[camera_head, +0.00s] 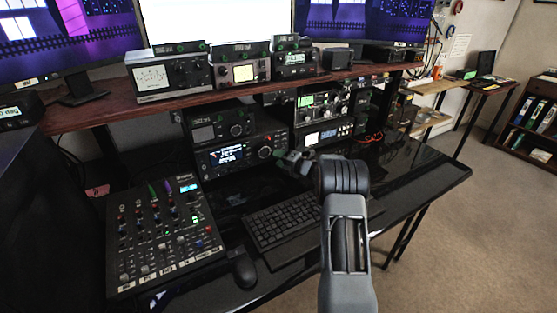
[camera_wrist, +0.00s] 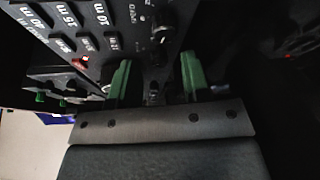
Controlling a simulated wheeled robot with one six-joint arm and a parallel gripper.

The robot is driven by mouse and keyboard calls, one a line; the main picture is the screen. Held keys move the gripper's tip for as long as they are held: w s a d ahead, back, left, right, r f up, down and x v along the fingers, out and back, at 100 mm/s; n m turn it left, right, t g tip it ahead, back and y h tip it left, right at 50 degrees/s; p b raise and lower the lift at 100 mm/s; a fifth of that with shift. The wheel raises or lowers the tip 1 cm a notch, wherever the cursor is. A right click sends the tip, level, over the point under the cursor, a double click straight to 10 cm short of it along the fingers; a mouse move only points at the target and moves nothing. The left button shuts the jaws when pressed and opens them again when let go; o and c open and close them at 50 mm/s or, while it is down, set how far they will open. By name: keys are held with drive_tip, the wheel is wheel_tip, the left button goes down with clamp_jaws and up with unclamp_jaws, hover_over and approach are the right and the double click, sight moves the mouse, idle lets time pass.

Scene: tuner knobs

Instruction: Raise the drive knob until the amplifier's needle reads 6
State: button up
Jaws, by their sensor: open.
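In the wrist view my gripper (camera_wrist: 156,80) is open, its two green-padded fingers apart on either side of a small dark knob (camera_wrist: 155,88) low on a black panel. I cannot tell whether the fingers touch it. Another dark knob (camera_wrist: 160,36) sits above it on the panel. I cannot read which one is the drive knob. In the head view my gripper (camera_head: 294,161) is small and dark, in front of the equipment stack under the shelf. A unit with a pale lit meter (camera_head: 320,102) stands there; no needle reading is legible.
Band buttons (camera_wrist: 70,14) and a red-lit button (camera_wrist: 82,62) lie left of the knobs. A keyboard (camera_head: 283,222), a mouse (camera_head: 240,266) and a mixer (camera_head: 160,235) occupy the desk. The wooden shelf (camera_head: 110,102) overhangs the equipment. The desk's right end (camera_head: 435,170) is clear.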

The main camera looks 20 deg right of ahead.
drive_tip(key=v, duration=0.6)
drive_tip(key=shift+s+d, duration=0.2)
drive_tip(key=shift+s, duration=0.15)
idle(1.3)
